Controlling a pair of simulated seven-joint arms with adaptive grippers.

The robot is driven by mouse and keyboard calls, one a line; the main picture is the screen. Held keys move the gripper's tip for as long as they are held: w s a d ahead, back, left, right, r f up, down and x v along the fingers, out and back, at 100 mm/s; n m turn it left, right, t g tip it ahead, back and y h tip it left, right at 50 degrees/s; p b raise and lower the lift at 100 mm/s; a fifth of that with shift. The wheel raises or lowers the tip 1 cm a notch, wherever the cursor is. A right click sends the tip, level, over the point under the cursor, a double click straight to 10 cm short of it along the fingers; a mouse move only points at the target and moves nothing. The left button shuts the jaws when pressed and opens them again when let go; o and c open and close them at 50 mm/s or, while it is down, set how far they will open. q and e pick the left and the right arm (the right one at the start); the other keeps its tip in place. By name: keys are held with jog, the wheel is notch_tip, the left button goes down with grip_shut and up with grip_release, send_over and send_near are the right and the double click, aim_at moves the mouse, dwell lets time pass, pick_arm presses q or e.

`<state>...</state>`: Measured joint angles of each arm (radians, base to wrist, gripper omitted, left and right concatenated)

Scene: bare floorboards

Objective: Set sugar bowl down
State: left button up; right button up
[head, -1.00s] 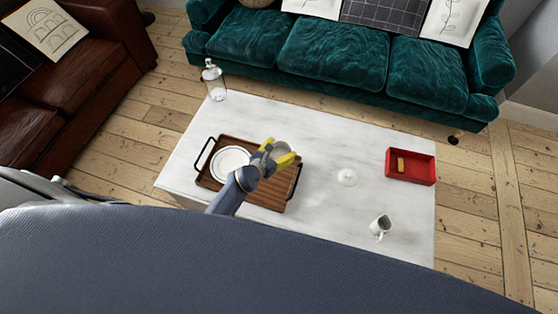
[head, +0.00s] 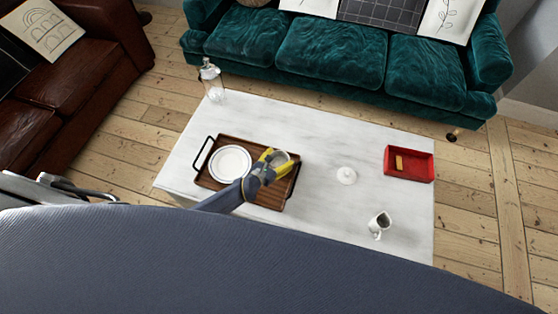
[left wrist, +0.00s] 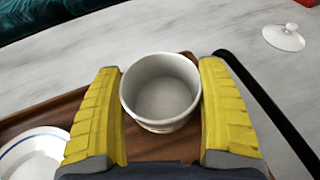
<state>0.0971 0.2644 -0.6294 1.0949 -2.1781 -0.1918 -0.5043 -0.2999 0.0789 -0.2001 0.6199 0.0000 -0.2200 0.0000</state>
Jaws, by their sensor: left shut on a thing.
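The sugar bowl (left wrist: 160,92) is a small white round bowl without its lid, seen from above between the yellow fingers in the left wrist view. My left gripper (head: 270,164) is shut on the sugar bowl, which also shows in the head view (head: 281,157). It holds the bowl over the right part of the wooden tray (head: 226,143); I cannot tell whether the bowl touches the tray. A white plate (head: 230,162) lies on the tray's left part. A white lid (head: 346,176) lies on the marble table, right of the tray. My right gripper is not in view.
The marble table (head: 320,135) has clear room behind the tray. A red box (head: 409,163) with a small tan item stands at right, a small pitcher (head: 379,224) at front right. A glass bottle (head: 212,80) stands at the back left corner. The tray has dark handles.

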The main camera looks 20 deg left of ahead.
pick_arm(q)
jog(key=shift+a+f, duration=0.1)
jog(key=shift+f, duration=0.5)
jog(key=shift+f, duration=0.15)
jog(key=o, duration=1.3)
jog(key=v, duration=1.2)
